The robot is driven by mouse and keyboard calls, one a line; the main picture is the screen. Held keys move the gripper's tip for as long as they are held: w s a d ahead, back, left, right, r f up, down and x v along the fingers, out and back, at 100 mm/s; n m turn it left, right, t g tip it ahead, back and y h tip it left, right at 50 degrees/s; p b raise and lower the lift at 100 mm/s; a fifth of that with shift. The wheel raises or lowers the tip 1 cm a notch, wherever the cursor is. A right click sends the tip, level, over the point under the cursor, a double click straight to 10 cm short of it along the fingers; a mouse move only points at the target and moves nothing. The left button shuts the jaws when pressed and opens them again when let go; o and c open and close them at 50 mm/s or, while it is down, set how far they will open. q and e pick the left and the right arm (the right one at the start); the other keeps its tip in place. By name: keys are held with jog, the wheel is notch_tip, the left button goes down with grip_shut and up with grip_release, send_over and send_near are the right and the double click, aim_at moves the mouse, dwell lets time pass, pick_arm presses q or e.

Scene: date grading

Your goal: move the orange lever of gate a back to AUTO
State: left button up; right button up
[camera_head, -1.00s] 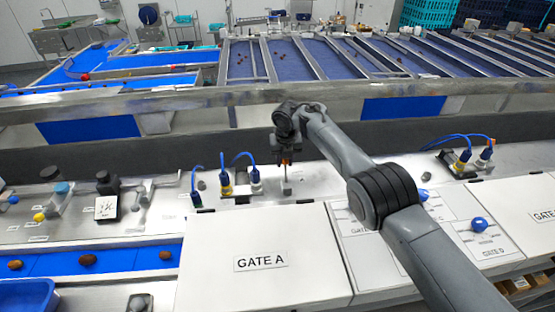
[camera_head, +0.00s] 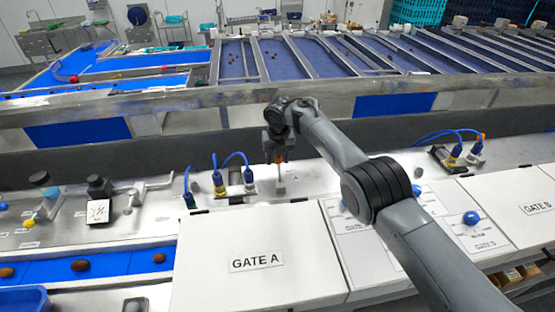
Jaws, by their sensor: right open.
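The gate A housing (camera_head: 205,275) is a white box with a "GATE A" label in the lower middle of the head view. Behind its back edge a small metal post (camera_head: 281,186) rises from the steel deck. A small orange part (camera_head: 279,157), which looks like the lever, shows at the top of the post, mostly hidden by my gripper. My right gripper (camera_head: 280,160) points down over it, with its jaws open around or just beside the orange part; I cannot tell which. No AUTO mark is readable. My left gripper is out of view.
Blue cables with yellow and white plugs (camera_head: 220,187) stand just left of the post. A panel with blue knobs (camera_head: 471,218) lies to the right, beside the gate B housing (camera_head: 520,190). A steel rail (camera_head: 180,107) runs across behind. A blue belt (camera_head: 115,263) carries dates at left.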

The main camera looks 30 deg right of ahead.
jog(key=r, duration=0.3)
jog(key=s+r, duration=0.1)
jog(key=r, duration=0.2)
jog(key=r+b, duration=0.1)
jog(key=r, duration=0.2)
jog(key=shift+s+a+r, duration=0.25)
jog(key=shift+a, duration=0.05)
